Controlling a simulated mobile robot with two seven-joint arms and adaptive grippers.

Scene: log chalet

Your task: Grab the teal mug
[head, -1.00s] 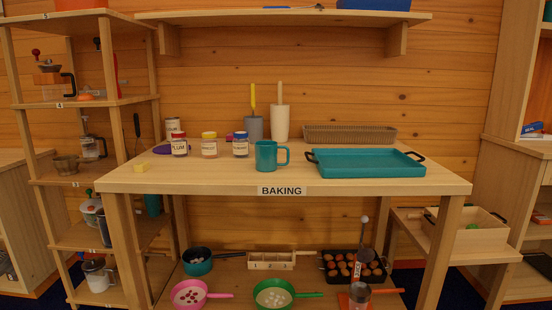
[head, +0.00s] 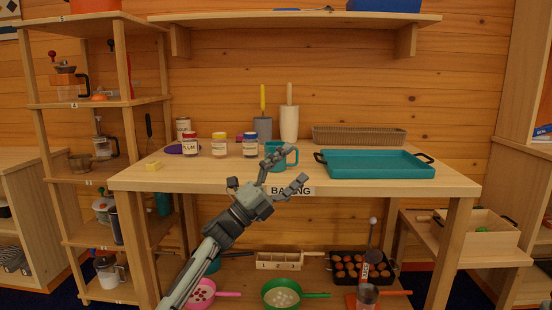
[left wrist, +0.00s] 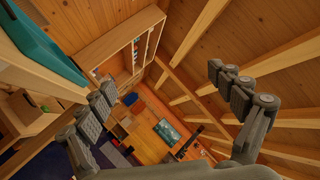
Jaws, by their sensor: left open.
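The teal mug (head: 270,152) stands upright near the front edge of the wooden table (head: 205,180) marked BAKING. Its handle points right. My left gripper (head: 297,166) is open and empty, in front of the table edge, and its upper finger covers part of the mug in the head view. The gripper looks apart from the mug. In the left wrist view the open fingers (left wrist: 160,85) have nothing between them. My right gripper is not in view.
A teal tray (head: 375,165) lies right of the mug. Several labelled jars (head: 219,147) stand to its left. A grey holder (head: 263,128) and a white holder (head: 289,123) stand behind it. A shelf (head: 300,19) hangs above.

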